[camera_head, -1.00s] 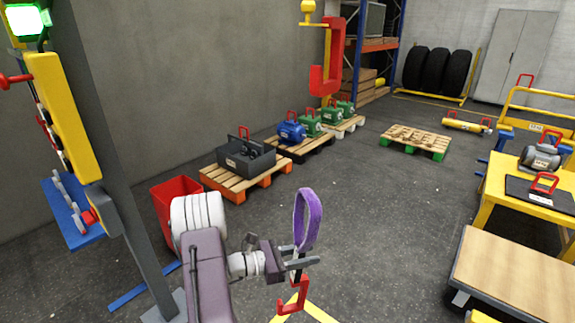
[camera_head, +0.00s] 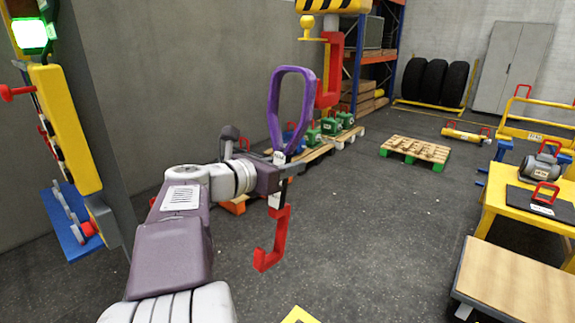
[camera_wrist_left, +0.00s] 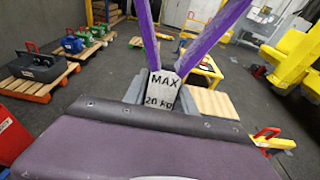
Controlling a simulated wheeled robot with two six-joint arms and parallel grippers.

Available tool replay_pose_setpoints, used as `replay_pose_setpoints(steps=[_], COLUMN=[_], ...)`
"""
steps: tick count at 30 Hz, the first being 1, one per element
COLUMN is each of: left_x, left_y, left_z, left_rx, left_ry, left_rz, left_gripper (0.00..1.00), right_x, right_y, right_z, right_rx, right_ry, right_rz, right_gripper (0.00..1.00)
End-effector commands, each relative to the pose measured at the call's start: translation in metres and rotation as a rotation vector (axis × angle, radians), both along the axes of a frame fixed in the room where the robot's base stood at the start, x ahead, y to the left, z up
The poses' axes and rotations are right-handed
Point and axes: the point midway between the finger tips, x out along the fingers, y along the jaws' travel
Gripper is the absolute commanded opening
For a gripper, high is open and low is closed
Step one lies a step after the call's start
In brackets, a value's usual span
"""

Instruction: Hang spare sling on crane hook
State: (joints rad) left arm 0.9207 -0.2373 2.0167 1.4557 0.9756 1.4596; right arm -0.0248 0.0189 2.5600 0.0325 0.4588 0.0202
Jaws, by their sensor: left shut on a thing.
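The spare sling is a purple loop (camera_head: 276,110) with a white tag reading "MAX 20 KG" (camera_wrist_left: 162,90). My left gripper (camera_head: 287,172) is shut on it at the tag, and the loop stands upright above the jaws. A smaller red hook (camera_head: 272,245) hangs just below the jaws and seems to belong to the sling. The crane hook (camera_head: 334,65) is a big red C under a yellow-and-black striped block (camera_head: 345,5). In the head view the loop is just left of its lower end; I cannot tell the depth gap. My right gripper is not in view.
A grey post with a yellow panel (camera_head: 66,130) stands at the left. Pallets with green machines (camera_head: 330,125) line the wall behind. A yellow table (camera_head: 525,205) and wooden-topped cart (camera_head: 510,275) are on the right. The middle floor is clear.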

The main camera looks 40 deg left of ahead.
Motion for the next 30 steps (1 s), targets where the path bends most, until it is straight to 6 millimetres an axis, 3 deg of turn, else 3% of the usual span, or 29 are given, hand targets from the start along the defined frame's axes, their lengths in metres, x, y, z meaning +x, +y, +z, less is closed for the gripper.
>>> replay_pose_setpoints(steps=[30], left_x=[0.061], left_y=[-0.005], left_z=[-0.004], left_rx=[0.001], left_ry=[-0.004], left_rz=[-0.004], left_gripper=[0.00], right_x=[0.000], right_y=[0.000], right_z=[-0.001], right_rx=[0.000], right_ry=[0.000], right_rz=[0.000], right_gripper=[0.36])
